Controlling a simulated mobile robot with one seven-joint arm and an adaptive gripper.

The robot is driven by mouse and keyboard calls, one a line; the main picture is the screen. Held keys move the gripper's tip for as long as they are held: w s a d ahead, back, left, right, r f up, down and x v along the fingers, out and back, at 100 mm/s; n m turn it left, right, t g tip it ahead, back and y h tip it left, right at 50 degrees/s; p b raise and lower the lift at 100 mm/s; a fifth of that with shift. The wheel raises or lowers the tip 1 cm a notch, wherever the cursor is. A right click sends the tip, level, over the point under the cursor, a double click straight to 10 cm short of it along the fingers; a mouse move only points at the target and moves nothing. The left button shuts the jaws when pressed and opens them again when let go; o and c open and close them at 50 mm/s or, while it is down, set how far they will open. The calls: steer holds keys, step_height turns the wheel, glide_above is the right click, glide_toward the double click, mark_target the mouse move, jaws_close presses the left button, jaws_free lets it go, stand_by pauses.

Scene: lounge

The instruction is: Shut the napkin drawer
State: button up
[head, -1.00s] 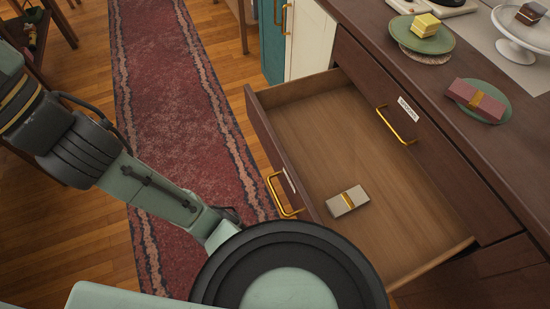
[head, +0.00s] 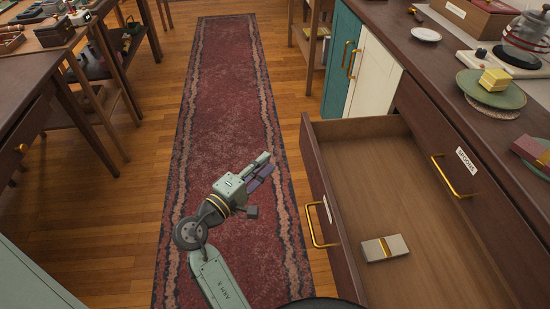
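A dark wood drawer stands pulled out of the cabinet on the right, its front panel (head: 331,224) facing left with a brass handle (head: 318,228). The white label (head: 328,209) on this front is too small to read. A grey bundle with a gold band (head: 384,248) lies on the drawer's pale wooden floor. My gripper (head: 264,167) is over the red rug, left of the drawer front and apart from it. Its fingers lie close together, and I cannot tell whether they are open or shut.
A closed drawer with a labelled front and brass handle (head: 453,177) is beside the open one. The countertop (head: 400,45) holds plates and a glass vessel. Teal (head: 343,62) and cream doors stand beyond. Tables line the left. The rug (head: 222,100) is clear.

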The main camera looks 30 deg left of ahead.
mark_target(308, 134)
steer(key=w, duration=0.3)
steer(key=w+d, duration=0.1)
steer(key=w, duration=0.4)
steer(key=shift+w+d+b, duration=0.35)
steer(key=shift+w, duration=0.05)
jaws_close()
steer(key=shift+w+d, duration=0.5)
steer(key=shift+d, duration=0.3)
steer(key=shift+w+d, duration=0.45)
steer(key=shift+d, duration=0.35)
steer(key=w+d+p, duration=0.4)
steer(key=w+d, duration=0.4)
steer(key=d, duration=0.4)
steer(key=w+d+p, duration=0.5)
steer(key=w+d, duration=0.4)
steer(key=d, duration=0.4)
steer(key=shift+d+r, duration=0.1)
steer(key=shift+d, duration=0.05)
steer(key=shift+s, duration=0.1)
